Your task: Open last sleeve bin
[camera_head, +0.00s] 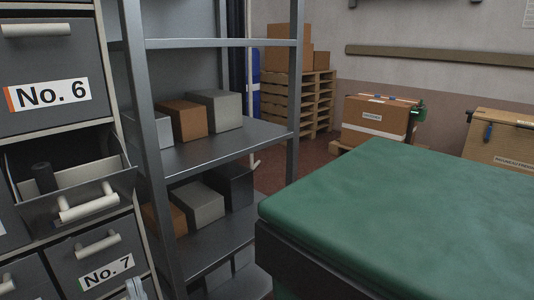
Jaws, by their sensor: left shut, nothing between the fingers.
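A cabinet of grey bins with pale bar handles stands at the left. The bin labelled No. 6 (48,95) is shut at the top. Below it an open bin (105,193) is tilted outward, with a dark cylinder (44,177) and a pale panel inside. Under that is the bin labelled No. 7 (75,262), which looks shut; its handle (98,247) faces me. My right gripper is not in view.
A grey metal shelf rack (225,148) with several boxes stands right of the cabinet. A green-topped table (400,215) fills the lower right. Cartons (378,116) and stacked pallets (313,105) are at the back. Some floor shows between rack and table.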

